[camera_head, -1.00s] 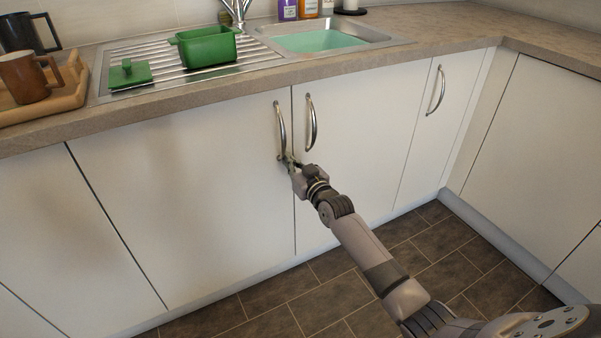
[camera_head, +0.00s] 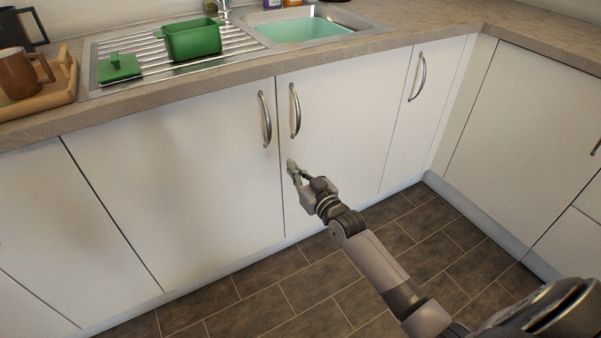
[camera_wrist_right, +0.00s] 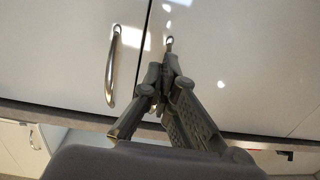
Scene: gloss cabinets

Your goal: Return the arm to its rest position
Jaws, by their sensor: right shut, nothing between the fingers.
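My right gripper (camera_head: 292,170) is shut and empty in the head view. It hangs in front of the white cabinet doors, below the two middle handles and apart from them. The left middle handle (camera_head: 265,119) and the right middle handle (camera_head: 295,110) are upright metal bars on either side of the door seam. In the right wrist view the gripper's fingers (camera_wrist_right: 165,75) are together, with a curved handle (camera_wrist_right: 113,66) to their left and the end of another handle just past the tips. My left gripper is in neither view.
The doors look closed. The tiled floor (camera_head: 255,295) is clear. Cabinets (camera_head: 530,130) stand at the right.

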